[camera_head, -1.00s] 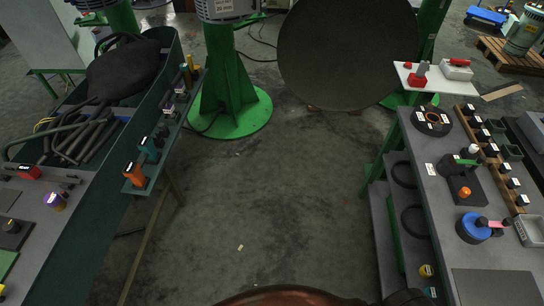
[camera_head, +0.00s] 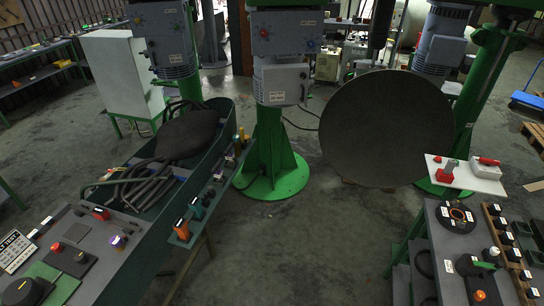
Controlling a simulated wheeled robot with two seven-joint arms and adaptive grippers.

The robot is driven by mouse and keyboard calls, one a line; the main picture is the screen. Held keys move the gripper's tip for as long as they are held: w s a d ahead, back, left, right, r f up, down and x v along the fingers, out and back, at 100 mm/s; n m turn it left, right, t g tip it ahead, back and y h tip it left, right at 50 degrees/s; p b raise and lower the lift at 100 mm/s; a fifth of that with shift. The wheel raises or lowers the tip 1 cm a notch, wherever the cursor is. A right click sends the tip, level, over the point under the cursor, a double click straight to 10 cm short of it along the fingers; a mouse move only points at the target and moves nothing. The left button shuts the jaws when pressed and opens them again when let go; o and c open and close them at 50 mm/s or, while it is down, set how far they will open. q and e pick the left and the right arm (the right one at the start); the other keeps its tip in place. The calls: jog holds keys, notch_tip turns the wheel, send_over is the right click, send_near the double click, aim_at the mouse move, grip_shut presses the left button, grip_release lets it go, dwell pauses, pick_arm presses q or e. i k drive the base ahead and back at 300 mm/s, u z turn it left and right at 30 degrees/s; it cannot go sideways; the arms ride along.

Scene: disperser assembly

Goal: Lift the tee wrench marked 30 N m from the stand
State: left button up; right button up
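A narrow green ledge (camera_head: 178,240) runs along the right side of the left bench and holds several upright coloured pieces with small labels. An orange piece (camera_head: 182,228) is nearest, with a teal piece (camera_head: 197,209) behind it. Purple-and-white pieces and a yellow-orange one stand farther back. The labels are too small to read, so I cannot tell which piece, if any, is the tee wrench marked 30 N m. I cannot pick out its stand for certain. Neither of my grippers is in view.
The left bench (camera_head: 130,262) carries dark hoses and small devices. A large dark disc (camera_head: 387,128) stands behind. The floor between the benches (camera_head: 300,250) is clear.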

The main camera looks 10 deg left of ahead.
aim_at(229, 155)
jog(key=z, duration=0.2)
jog(key=i, duration=2.65)
jog(key=u, duration=1.4)
